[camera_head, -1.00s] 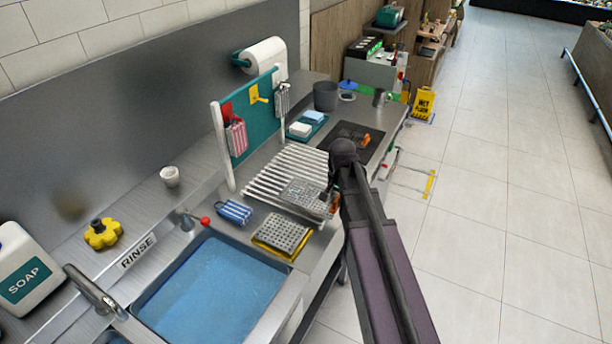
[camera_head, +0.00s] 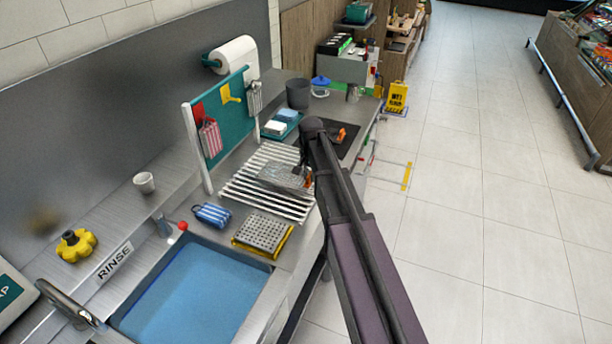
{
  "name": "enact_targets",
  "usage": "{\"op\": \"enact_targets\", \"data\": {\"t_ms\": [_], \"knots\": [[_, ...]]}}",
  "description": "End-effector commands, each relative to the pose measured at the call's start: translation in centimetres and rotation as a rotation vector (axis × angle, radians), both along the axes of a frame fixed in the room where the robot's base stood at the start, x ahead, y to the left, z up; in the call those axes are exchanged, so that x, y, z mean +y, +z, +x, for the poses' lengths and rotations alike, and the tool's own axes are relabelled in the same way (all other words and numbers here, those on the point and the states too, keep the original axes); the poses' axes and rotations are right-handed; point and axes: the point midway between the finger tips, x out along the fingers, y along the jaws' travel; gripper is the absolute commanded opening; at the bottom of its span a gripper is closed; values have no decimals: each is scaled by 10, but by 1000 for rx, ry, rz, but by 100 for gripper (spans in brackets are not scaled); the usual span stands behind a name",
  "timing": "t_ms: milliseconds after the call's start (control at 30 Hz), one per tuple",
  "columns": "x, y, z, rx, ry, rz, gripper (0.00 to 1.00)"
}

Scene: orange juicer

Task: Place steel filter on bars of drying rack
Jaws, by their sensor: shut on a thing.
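The steel filter (camera_head: 282,177) is a flat grey perforated piece. It is over the white bars of the drying rack (camera_head: 250,189), toward the rack's back right part. My gripper (camera_head: 304,179) is shut on its right edge, partly hidden by my dark arm. The filter looks roughly level. I cannot tell whether it touches the bars or hovers just above them. Bars show in front of it and to its left.
The teal pegboard (camera_head: 226,120) stands behind the rack. The water-filled sink (camera_head: 200,290) is in front.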

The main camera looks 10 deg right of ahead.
Motion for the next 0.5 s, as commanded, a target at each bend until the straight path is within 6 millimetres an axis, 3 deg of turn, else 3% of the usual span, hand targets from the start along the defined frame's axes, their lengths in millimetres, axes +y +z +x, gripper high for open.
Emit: {"op": "enact_targets", "data": {"t_ms": [33,200,500], "knots": [[-1,-2,14,0,0,0,0],[-3,-4,35,0,0,0,0],[-3,-4,41,0,1,0,0]]}}
